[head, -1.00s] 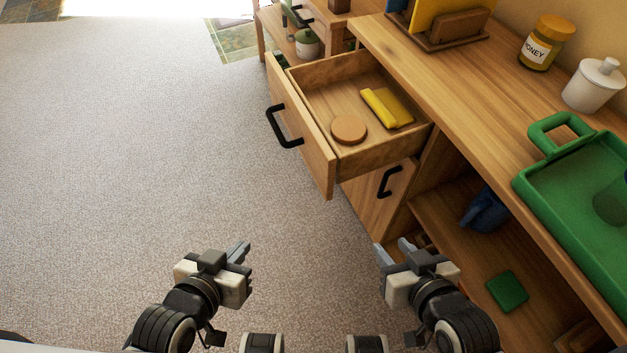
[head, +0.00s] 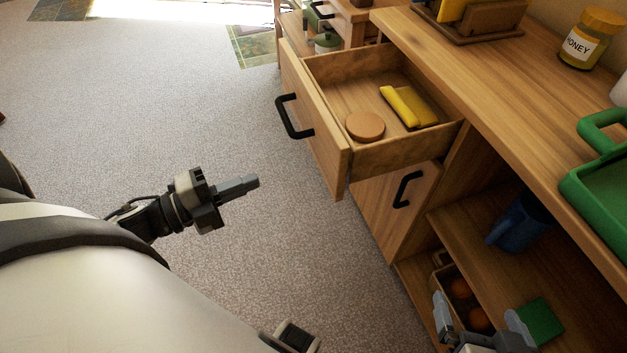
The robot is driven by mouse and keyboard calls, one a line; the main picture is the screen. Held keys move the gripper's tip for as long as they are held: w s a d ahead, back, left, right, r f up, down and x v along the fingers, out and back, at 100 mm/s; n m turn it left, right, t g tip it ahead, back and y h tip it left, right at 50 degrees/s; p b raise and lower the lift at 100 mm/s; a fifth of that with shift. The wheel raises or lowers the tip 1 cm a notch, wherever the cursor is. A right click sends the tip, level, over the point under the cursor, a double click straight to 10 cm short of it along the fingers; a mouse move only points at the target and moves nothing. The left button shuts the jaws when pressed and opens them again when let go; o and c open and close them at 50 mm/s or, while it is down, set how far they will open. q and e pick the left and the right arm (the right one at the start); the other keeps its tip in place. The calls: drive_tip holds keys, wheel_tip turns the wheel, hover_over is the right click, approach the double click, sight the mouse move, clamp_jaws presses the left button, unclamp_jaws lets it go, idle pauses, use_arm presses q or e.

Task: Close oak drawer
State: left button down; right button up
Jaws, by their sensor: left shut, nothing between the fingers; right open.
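The oak drawer (head: 316,128) is pulled well out of the cabinet, its front facing left with a black bar handle (head: 293,117). Inside lie a round wooden disc (head: 365,126) and a yellow item (head: 403,106) on the drawer floor. My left gripper (head: 252,183) is shut and empty, over the carpet to the lower left of the drawer front, apart from it. My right gripper (head: 478,325) is open at the bottom right, in front of the low shelf, partly cut off by the picture edge.
Below the drawer is a cabinet door (head: 395,210) with a black handle. The worktop (head: 500,90) carries a honey jar (head: 589,40) and a green tray (head: 600,185). The open shelf holds a blue jug (head: 518,220) and a green block (head: 540,320). Carpet left of the drawer is clear.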

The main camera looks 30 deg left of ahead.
use_arm(q)
drive_tip(key=m+g+h, duration=0.1)
drive_tip(key=m+h, duration=0.1)
drive_tip(key=m, duration=0.2)
drive_tip(key=b, duration=0.1)
approach(327, 162)
drive_tip(key=x, duration=0.6)
drive_tip(key=shift+w+d+r, duration=0.1)
drive_tip(key=shift+w+d, duration=0.15)
drive_tip(key=shift+d, duration=0.05)
use_arm(e)
drive_tip(key=shift+w+a+f, duration=0.1)
drive_tip(key=shift+a+f, duration=0.05)
drive_tip(key=shift+f, duration=0.45)
drive_tip(key=shift+w+a+f, duration=0.1)
drive_tip(key=shift+a+f, duration=0.05)
drive_tip(key=shift+f, duration=0.45)
drive_tip(key=shift+s, duration=0.1)
